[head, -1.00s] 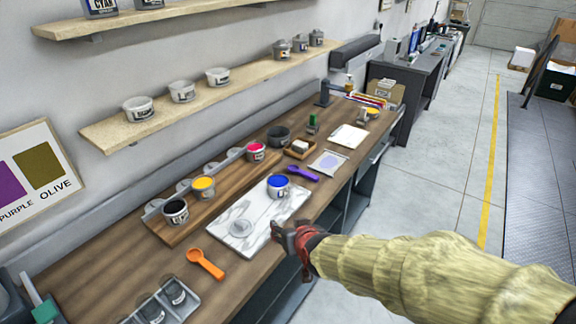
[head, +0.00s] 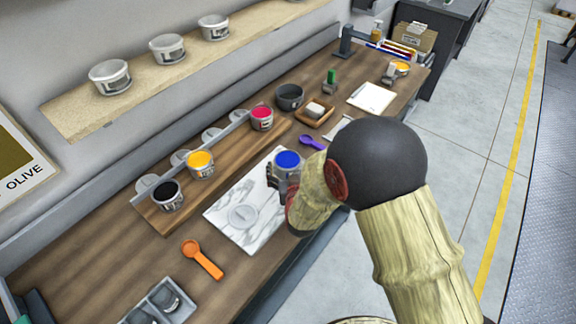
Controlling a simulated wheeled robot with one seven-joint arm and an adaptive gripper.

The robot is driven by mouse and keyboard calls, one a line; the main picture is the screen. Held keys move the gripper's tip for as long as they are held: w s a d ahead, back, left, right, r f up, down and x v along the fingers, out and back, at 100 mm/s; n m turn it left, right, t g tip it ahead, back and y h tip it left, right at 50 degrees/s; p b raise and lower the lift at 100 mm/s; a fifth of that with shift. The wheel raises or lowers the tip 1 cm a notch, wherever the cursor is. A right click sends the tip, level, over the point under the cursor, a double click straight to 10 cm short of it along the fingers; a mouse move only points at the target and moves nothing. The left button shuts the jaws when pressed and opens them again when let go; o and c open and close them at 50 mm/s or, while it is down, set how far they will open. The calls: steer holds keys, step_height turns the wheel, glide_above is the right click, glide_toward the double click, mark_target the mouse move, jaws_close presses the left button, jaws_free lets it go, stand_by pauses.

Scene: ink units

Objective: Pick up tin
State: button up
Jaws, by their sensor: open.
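A tin of blue ink (head: 287,159) stands upright at the far right end of the white marble slab (head: 226,214). My gripper (head: 273,178) is open beside the near side of this tin, its dark fingers low over the slab. My wrist hides part of the gripper and the slab's right edge, and I cannot tell whether the fingers touch the tin. Tins of black (head: 167,196), yellow (head: 200,164) and red ink (head: 262,118) stand in a row on the wooden board behind.
A clear round lid (head: 243,217) lies on the slab. An orange scoop (head: 203,259), a purple scoop (head: 311,142), a dark grey pot (head: 290,97) and a wooden tray (head: 314,113) are on the bench. A shelf (head: 75,118) with grey tins hangs above.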

mark_target(286, 157)
steer(key=x, duration=0.3)
steer(key=shift+w+f, duration=0.2)
steer(key=shift+w, duration=0.15)
steer(key=shift+a, duration=0.1)
steer(key=shift+c, duration=0.9)
steer(key=c, duration=1.5)
steer(key=shift+r, duration=0.15)
steer(key=shift+c, duration=0.2)
